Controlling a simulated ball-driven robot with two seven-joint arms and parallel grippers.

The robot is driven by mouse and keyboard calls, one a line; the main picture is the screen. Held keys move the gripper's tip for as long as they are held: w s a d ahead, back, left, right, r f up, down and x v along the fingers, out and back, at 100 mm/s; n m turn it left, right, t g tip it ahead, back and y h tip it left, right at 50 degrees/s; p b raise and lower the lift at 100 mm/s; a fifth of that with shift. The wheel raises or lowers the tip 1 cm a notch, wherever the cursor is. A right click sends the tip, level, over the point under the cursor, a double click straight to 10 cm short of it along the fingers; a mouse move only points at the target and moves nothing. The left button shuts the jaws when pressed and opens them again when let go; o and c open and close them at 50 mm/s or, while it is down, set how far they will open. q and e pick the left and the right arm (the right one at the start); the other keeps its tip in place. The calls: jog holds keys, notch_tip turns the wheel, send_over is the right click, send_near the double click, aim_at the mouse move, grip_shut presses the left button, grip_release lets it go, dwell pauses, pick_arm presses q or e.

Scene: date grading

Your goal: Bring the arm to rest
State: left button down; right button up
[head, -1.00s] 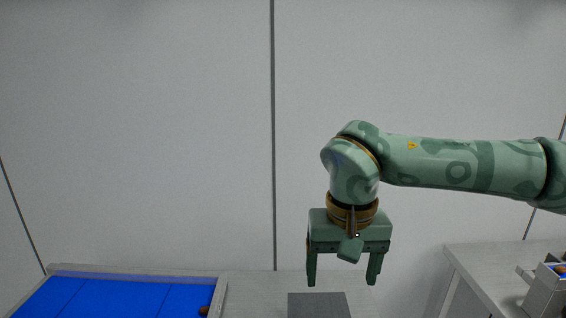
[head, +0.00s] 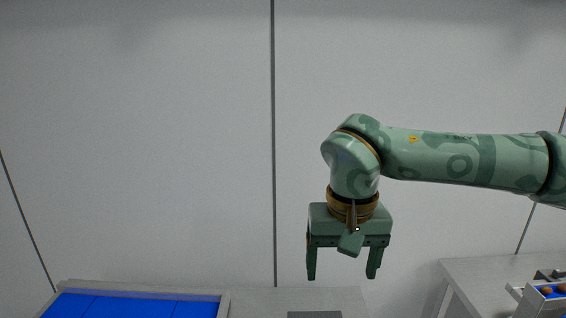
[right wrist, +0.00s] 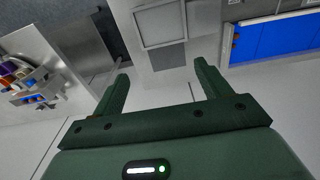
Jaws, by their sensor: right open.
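My right gripper (head: 342,276) hangs fingers down in the middle right of the head view, on the green arm that comes in from the right. Its two fingers are apart with nothing between them. In the right wrist view the same open fingers (right wrist: 162,84) show empty. The gripper is above the table (head: 262,300) and apart from everything on it. My left gripper is in neither view.
A blue-lined tray (head: 226,304) lies at the lower left of the head view. A dark grey plate (head: 315,315) is below the gripper. A side table (head: 470,275) at the right bears a small rack (head: 530,300) with brown dates on blue. A plain wall stands behind.

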notch_tip(320, 180, up, 3)
jog(key=shift+f+p, duration=0.1)
jog(key=shift+p, duration=0.95)
